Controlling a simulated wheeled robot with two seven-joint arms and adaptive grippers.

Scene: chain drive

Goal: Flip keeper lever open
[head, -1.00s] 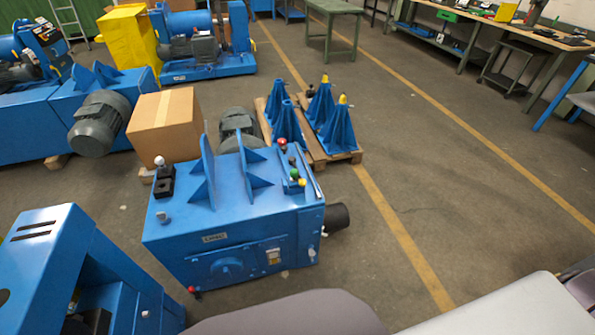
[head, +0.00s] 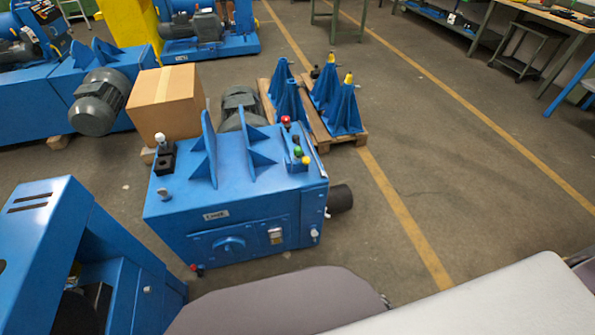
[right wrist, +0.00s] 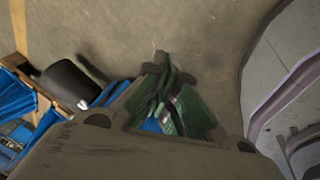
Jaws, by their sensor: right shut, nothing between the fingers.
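A blue machine (head: 270,185) stands on the floor in the middle of the head view. Its front has a round blue knob (head: 229,245) and a small metal latch-like part (head: 276,235). A red-tipped piece (head: 197,269) sticks out at its lower left and a white-tipped one (head: 314,234) at its right. I cannot tell which of these is the keeper lever. My right gripper (right wrist: 160,75) shows in the right wrist view, its fingers together and empty above the floor, away from any lever. My left gripper is in neither view.
Colored knobs (head: 299,151) and upright blue fins (head: 209,145) stand on the machine's top. A black cylinder (head: 340,199) juts from its right side. Behind are a cardboard box (head: 165,103) and a pallet (head: 318,135) with blue stands. Floor to the right is clear.

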